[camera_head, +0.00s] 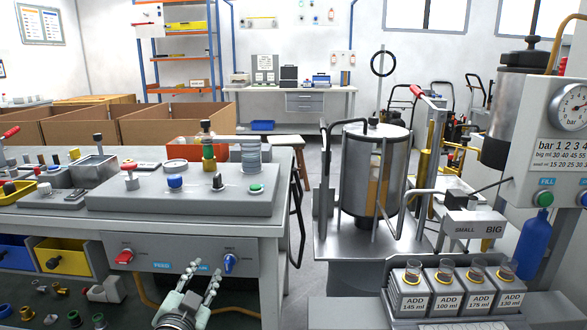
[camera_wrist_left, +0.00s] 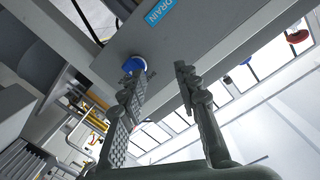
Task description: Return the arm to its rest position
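My left gripper (camera_head: 203,274) is at the lower edge of the head view, in front of the panel under the bench top. In the left wrist view its two fingers (camera_wrist_left: 160,75) stand apart with nothing between them. A blue knob (camera_head: 230,262) is on the panel, just right of the fingers in the head view. My right gripper is not in view.
The grey bench (camera_head: 60,216) fills the left side, with a red knob (camera_head: 124,256) on its front panel. A metal tank (camera_head: 372,170) stands right of centre. A dosing station with ADD cups (camera_head: 408,292) and a pressure gauge (camera_head: 570,108) is at the right. Floor shows between bench and tank.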

